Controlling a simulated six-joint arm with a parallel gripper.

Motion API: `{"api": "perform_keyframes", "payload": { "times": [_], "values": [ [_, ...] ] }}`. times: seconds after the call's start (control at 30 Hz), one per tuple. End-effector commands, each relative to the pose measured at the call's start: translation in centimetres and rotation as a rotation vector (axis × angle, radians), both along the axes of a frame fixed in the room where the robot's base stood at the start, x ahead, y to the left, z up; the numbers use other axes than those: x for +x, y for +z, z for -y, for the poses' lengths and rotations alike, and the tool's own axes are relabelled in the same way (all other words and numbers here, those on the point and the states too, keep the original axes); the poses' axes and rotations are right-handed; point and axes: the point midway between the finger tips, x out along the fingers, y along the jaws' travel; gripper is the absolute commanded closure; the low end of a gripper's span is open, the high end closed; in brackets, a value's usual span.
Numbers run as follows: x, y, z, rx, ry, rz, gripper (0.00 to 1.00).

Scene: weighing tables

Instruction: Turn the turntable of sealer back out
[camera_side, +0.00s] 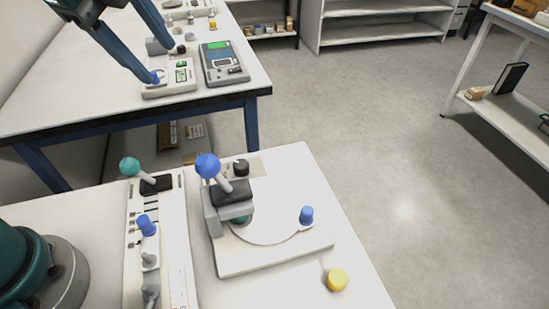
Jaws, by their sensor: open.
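The sealer has a white base plate (235,262) on the near table. Its grey press head (232,205) carries a lever with a blue ball (207,166) and a black knob behind. The round white turntable (268,225) lies partly under the head, and a blue peg (307,215) stands upright at its right edge. A small teal item (243,219) shows on the turntable under the head, mostly hidden. My gripper (165,64) is at the upper left, its two long dark blue fingers apart, well away from the sealer. I see nothing held between them.
A long white device (165,275) with a teal-ball lever (130,167) and a blue knob (147,225) stands left of the sealer. A yellow cap (337,280) lies right of it. Scales (222,64) stand on the far table (90,95). Open floor lies to the right.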

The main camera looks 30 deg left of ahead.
Motion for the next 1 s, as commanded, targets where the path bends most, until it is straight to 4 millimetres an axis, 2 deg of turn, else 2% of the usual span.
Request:
{"api": "perform_keyframes", "payload": {
  "times": [0.2, 0.53, 0.57, 0.6, 0.7, 0.87, 1.0],
  "values": [
    [-1.1, 0.0, -1.1, -0.050, 0.093, 0.016, 0.46],
    [-1.3, 0.0, -1.3, -0.059, 0.110, 0.018, 0.46],
    [-1.2, 0.0, -1.3, -0.059, 0.110, 0.018, 0.50],
    [-1.2, 0.0, -1.3, -0.060, 0.112, 0.018, 0.65],
    [-1.2, 0.0, -1.2, -0.080, 0.149, 0.025, 1.00],
    [-0.5, 0.1, -1.1, -0.204, 0.372, 0.074, 1.00],
    [0.3, -0.8, 0.5, -0.365, 0.629, 0.101, 1.00]
  ]
}}
